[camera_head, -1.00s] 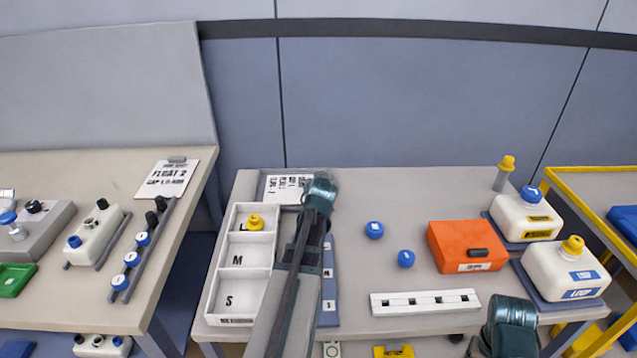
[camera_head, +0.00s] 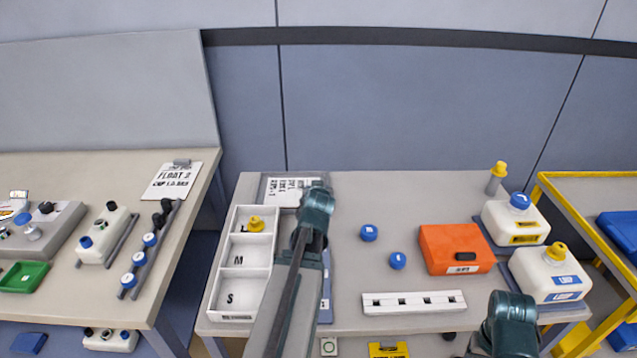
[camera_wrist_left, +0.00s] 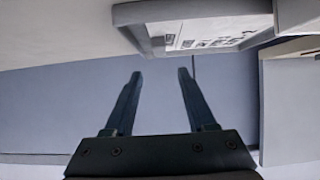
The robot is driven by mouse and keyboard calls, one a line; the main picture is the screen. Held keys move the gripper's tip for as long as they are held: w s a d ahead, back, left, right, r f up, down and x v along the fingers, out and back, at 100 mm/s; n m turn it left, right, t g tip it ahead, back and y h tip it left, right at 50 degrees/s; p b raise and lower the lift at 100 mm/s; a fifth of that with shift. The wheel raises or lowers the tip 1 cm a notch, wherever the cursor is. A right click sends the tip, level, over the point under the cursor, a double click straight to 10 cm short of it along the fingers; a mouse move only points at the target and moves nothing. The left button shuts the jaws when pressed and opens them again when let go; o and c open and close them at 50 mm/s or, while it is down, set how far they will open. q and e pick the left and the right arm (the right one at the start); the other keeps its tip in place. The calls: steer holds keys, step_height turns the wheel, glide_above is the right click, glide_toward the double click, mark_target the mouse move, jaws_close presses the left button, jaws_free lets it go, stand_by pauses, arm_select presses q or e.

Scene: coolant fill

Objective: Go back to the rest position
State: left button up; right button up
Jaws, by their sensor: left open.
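My left arm reaches in from the bottom over the middle table in the head view, and its end (camera_head: 316,205) hides its own fingers there. In the left wrist view my left gripper (camera_wrist_left: 160,75) is open, with nothing between its two fingers. Behind the fingers I see the blue-grey wall and, at the top, a table edge with a pale tray. Part of my right arm (camera_head: 508,320) shows at the bottom right of the head view; its gripper fingers are not visible.
A white tray (camera_head: 213,290) with lettered sections holds a yellow cap (camera_head: 256,224). Two blue caps (camera_head: 369,233), an orange box (camera_head: 455,248), a white slotted rack (camera_head: 414,302) and white jugs (camera_head: 515,222) stand to the right. A second table (camera_head: 90,175) is at left.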

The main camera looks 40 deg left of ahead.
arm_select(q)
steer(key=v, duration=0.3)
steer(key=shift+p, duration=0.4)
arm_select(e)
steer(key=shift+s+d+r, duration=0.15)
steer(key=shift+d+r, duration=0.2)
steer(key=shift+r, duration=0.35)
